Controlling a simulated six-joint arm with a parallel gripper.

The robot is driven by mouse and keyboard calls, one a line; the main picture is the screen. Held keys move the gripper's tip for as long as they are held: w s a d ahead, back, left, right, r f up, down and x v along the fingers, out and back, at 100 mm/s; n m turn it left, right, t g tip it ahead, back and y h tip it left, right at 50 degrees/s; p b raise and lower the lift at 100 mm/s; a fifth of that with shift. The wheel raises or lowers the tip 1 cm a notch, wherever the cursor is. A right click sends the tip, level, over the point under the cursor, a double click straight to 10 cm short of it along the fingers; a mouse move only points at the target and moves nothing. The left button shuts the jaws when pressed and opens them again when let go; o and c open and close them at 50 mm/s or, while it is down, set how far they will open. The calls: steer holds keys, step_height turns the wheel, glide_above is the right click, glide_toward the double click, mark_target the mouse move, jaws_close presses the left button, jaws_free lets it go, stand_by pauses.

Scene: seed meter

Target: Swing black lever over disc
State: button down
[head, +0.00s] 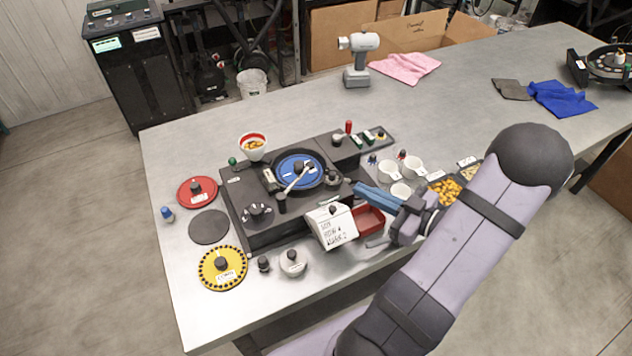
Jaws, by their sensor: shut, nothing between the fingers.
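A dark seed meter housing (258,232) stands on the grey table, with a blue disc (293,165) lying in its round recess. A pale bar (297,181) crosses above part of the disc, from near its middle toward a black knob (282,204) at the lower left. A small dark fitting (333,178) sits at the right edge of the recess; I cannot tell which dark part is the black lever. My gripper (357,188), with blue fingers, is shut and empty just right of that fitting. I cannot tell whether it touches anything.
A white hand-lettered card (332,228) and a red tray (369,220) stand below my gripper. White cups (413,168) and a yellow-filled dish (445,190) lie to its right. Red (190,192) and yellow (217,273) discs lie left. The table behind the meter is mostly clear.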

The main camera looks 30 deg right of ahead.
steer(key=s+a+r+y, duration=0.1)
steer(key=s+a+y, duration=0.1)
steer(key=s, duration=0.2)
steer(key=p, duration=0.5)
glide_toward(303, 172)
steer(key=shift+t, duration=0.3)
steer(key=x, duration=0.4)
steer(key=shift+w+a, duration=0.15)
steer(key=shift+p+x, duration=0.3)
steer(key=shift+x, duration=0.7)
steer(key=shift+f, duration=0.15)
steer(key=shift+w+f+n+y+b, duration=0.15)
steer(key=shift+w+n+y+b, duration=0.15)
steer(key=shift+w+b, duration=0.2)
steer(key=shift+w+n+g+y+b, duration=0.6)
steer(key=shift+w+n+g+y, duration=0.15)
steer(key=shift+y, duration=0.35)
steer(key=shift+a+n+g, duration=0.1)
steer(key=shift+n+g, duration=0.15)
